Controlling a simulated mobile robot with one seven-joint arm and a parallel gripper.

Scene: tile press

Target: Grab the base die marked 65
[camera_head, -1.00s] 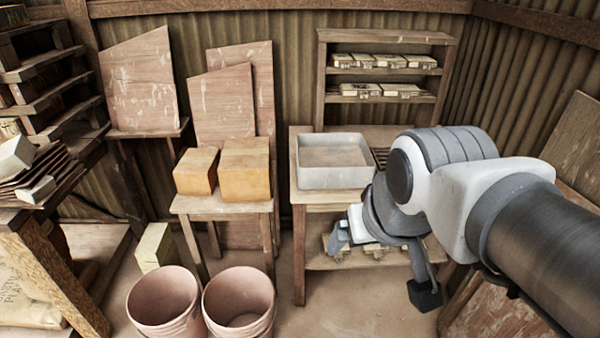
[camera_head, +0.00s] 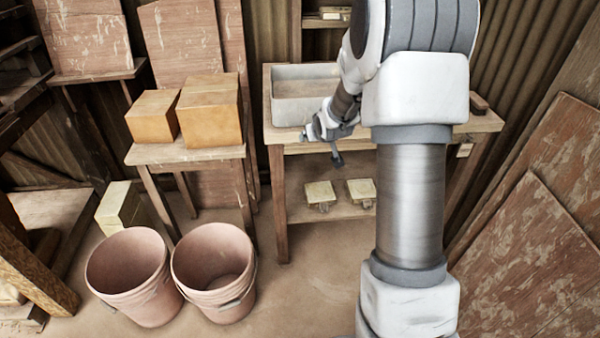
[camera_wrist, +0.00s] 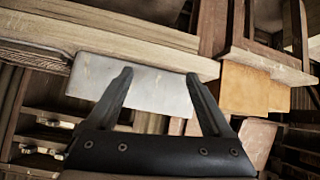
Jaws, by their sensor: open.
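Two small cream-coloured dies, a left one (camera_head: 320,192) and a right one (camera_head: 361,189), sit on the lower shelf of the wooden table (camera_head: 284,215). No number can be read on either, so I cannot tell which is marked 65. My gripper (camera_head: 325,140) is in front of the table, near the tabletop's front edge and above the lower shelf in the picture. In the wrist view my gripper (camera_wrist: 158,75) is open and empty. Its fingers overlap a pale grey tray (camera_wrist: 150,92) in that picture; contact cannot be judged.
The grey tray (camera_head: 300,108) stands on the tabletop. A shelf unit behind holds another pale die (camera_head: 336,13), partly hidden by my arm. A stool with clay blocks (camera_head: 209,115) and two pink buckets (camera_head: 130,272) stand left. Boards (camera_head: 535,270) lean at right. Floor before the table is clear.

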